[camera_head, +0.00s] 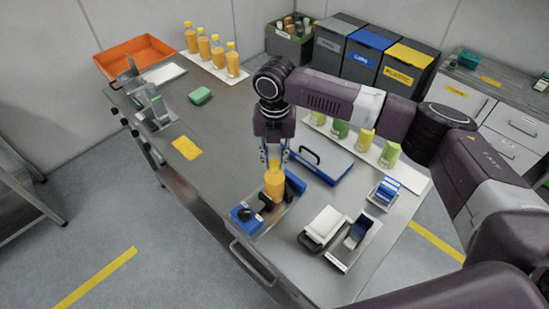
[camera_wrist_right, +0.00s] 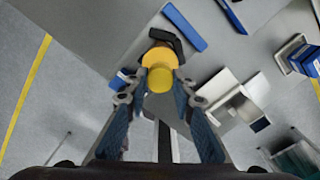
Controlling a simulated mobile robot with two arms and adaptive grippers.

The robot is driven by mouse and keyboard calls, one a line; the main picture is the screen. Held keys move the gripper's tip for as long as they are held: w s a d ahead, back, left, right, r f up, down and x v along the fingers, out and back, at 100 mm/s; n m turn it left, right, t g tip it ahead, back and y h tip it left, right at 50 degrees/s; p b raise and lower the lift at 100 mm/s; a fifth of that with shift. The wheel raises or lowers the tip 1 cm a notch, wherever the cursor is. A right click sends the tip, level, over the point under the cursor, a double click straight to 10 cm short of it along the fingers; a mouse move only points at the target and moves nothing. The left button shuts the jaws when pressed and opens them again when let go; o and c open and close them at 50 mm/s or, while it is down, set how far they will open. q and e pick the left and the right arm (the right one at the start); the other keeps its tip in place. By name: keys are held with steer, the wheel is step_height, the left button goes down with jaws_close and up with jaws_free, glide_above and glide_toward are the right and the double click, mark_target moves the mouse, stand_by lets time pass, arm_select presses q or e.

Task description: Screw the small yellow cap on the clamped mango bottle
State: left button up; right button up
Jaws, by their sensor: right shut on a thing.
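The mango bottle (camera_head: 274,184), filled with orange liquid, stands upright in a clamp with a blue jaw (camera_head: 295,182) on the steel table. My right gripper (camera_head: 275,160) points down right over the bottle's top. In the right wrist view its two fingertips (camera_wrist_right: 160,82) are shut on the small yellow cap (camera_wrist_right: 160,79). The orange bottle (camera_wrist_right: 159,56) shows just behind the cap, with the dark clamp pad beside it. Whether the cap touches the bottle's neck or its thread cannot be told. My left gripper is not in view.
A blue-edged case (camera_head: 322,160) lies right of the clamp, with green bottles on a white tray (camera_head: 412,182) behind. A white pad holder (camera_head: 324,226) stands to the right front. A yellow card (camera_head: 186,148) lies left. The table between card and clamp is clear.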

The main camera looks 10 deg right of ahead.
steer(key=shift+f, duration=0.15)
stand_by(0.5)
steer(key=shift+m+p, duration=0.5)
steer(key=shift+p, duration=0.25)
steer(key=shift+m+p, duration=1.25)
steer(key=shift+m, duration=0.65)
steer(key=m, duration=0.4)
steer(key=shift+m, duration=0.4)
steer(key=m, duration=0.5)
steer(key=o, duration=0.7)
steer(key=shift+o, duration=0.2)
